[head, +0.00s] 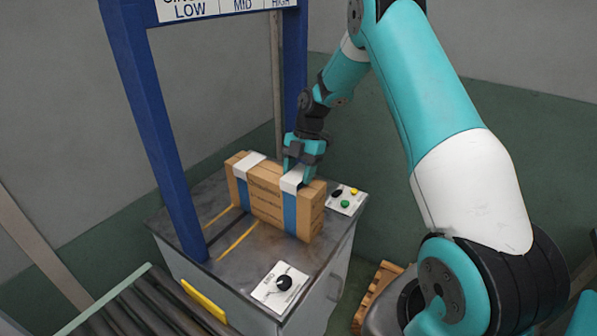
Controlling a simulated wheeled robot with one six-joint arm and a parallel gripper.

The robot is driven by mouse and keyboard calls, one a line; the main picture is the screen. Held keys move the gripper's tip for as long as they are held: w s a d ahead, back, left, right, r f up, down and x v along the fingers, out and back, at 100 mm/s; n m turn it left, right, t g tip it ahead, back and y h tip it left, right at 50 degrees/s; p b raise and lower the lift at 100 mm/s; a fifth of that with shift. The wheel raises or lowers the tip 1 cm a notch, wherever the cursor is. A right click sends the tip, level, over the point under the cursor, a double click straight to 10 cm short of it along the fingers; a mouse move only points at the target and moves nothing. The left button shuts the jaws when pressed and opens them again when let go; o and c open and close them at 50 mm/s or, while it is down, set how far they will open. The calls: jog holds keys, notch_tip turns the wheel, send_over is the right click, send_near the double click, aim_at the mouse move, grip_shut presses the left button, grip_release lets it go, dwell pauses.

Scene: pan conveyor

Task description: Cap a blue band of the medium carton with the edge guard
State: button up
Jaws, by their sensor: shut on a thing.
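The brown carton (264,197) stands on the grey machine table under the blue frame. Two blue bands run down its front, a left band (243,193) and a right band (290,214). A white edge guard (249,161) sits over the top edge at the left band. A second white edge guard (290,183) lies at the top front edge over the right band. My gripper (301,176) is shut on this second guard from above, at its right side. The fingers partly hide the guard, and I cannot tell whether it is fully seated.
The blue frame (156,130) stands left of and behind the carton, with a sign (217,8) on top. A button panel (343,200) is right of the carton. A black knob panel (280,287) is at the table's front. A roller conveyor (135,308) is lower left.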

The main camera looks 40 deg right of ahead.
jog(key=shift+f, duration=0.2)
jog(key=o, duration=1)
jog(key=shift+r, duration=0.1)
jog(key=p+v, duration=0.3)
jog(key=v, duration=1.4)
jog(key=shift+r, duration=0.2)
